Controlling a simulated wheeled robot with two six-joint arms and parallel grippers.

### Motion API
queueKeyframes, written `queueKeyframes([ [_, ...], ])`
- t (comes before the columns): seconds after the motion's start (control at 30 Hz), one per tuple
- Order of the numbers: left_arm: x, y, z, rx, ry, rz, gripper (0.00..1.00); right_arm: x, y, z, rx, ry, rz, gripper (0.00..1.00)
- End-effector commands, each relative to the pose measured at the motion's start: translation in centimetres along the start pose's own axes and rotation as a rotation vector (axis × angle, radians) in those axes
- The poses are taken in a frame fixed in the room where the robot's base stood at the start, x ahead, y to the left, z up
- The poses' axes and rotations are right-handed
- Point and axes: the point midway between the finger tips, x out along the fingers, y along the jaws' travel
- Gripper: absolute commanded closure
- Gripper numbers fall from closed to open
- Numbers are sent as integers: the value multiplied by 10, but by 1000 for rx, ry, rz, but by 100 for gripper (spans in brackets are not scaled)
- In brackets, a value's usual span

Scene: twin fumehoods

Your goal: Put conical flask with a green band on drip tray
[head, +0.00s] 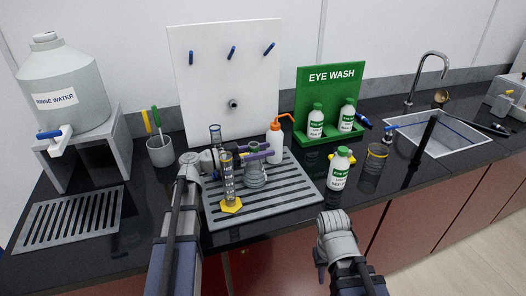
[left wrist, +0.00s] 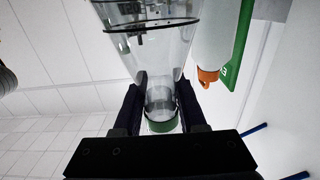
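The conical flask (head: 255,179) is clear glass and stands upright over the middle slatted grey tray (head: 290,205). Whether it touches that tray I cannot tell. My left gripper (head: 257,154) is at its neck. In the left wrist view the flask (left wrist: 150,60) fills the top middle, its green band (left wrist: 162,126) lies at the neck end, and the fingers (left wrist: 160,105) close on both sides of the neck. Another slatted grey drip tray (head: 72,218) lies at the left below the rinse water tap, empty. My right gripper (head: 322,272) is low at the front; its finger opening is unclear.
A cylinder with a yellow foot (head: 230,204) stands close in front of the flask. An orange-tipped wash bottle (head: 274,146) is right behind it. A cup of tools (head: 160,152) stands between the trays.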

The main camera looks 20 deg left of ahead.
Motion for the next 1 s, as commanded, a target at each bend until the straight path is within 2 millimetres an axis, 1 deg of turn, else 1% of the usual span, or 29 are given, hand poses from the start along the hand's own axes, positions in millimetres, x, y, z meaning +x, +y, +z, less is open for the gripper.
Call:
queueKeyframes([
  [0.03, 0, 0, 0, 0, 0, 0, 54, 0, 0, 0, 0, 0, 0, 73],
  [0.2, 0, 0, 0, 0, 0, 0, 35, 0, 0, 0, 0, 0, 0, 73],
  [0.27, 0, 0, 0, 0, 0, 0, 30, 0, 0, 0, 0, 0, 0, 73],
  [0.47, 0, 0, 0, 0, 0, 0, 30, 0, 0, 0, 0, 0, 0, 73],
  [0.6, -2, 0, -5, 0, 0, -1, 30, -5, 0, 0, 0, 0, 0, 73],
  [0.67, -11, 0, -3, 0, 0, -2, 30, -3, 0, 0, 0, 0, 0, 73],
  [0.77, -30, 0, -3, 0, 0, -4, 30, -3, 0, 0, 0, 0, 0, 73],
  [0.8, -40, 0, -3, 0, 0, -5, 30, -3, 0, 0, 0, 0, 0, 73],
  [1.0, -80, 0, -3, 0, 0, -4, 30, -3, 0, 0, 0, 0, 0, 73],
])
